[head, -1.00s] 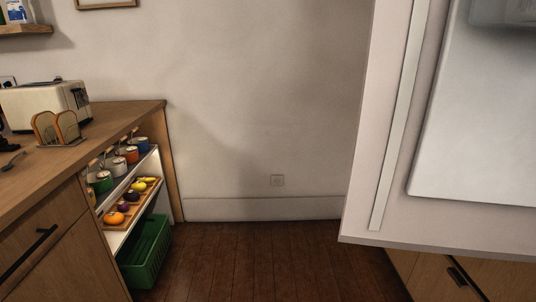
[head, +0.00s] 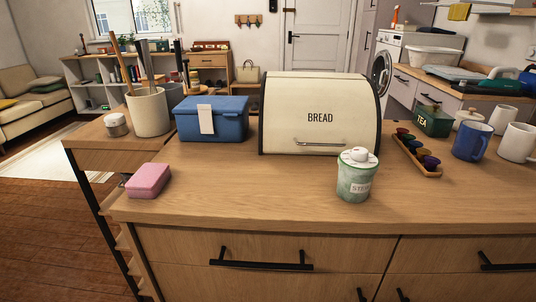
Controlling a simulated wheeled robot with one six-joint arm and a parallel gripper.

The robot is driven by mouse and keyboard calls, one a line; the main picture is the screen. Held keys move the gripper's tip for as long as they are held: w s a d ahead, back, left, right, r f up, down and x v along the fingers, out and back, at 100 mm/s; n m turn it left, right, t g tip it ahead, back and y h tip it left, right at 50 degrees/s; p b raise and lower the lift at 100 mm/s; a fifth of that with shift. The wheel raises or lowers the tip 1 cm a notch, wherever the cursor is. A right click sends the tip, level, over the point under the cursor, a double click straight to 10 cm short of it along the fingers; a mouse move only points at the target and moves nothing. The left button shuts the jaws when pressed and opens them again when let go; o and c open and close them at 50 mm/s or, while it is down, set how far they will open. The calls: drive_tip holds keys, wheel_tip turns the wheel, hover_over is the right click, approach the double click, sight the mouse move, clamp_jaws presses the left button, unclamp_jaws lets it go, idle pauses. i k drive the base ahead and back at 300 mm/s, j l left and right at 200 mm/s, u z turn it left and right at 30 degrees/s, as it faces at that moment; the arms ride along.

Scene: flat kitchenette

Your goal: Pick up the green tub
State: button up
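A green tub (head: 352,187) with a white lid and a partly readable paper label stands upright on the wooden counter (head: 235,195). It is near the counter's front edge, right of centre in the head view. It stands in front of the right end of a cream bread bin marked BREAD (head: 318,117). My gripper is not in view.
A pink box (head: 149,180) and a blue box (head: 211,119) are to the left, with a utensil crock (head: 150,111) behind. Right of the tub are a tray of coloured pods (head: 417,157), a green TEA tin (head: 433,121) and mugs (head: 471,142). Counter left of the tub is clear.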

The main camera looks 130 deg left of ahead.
sight(355, 179)
drive_tip(key=u, duration=3.2)
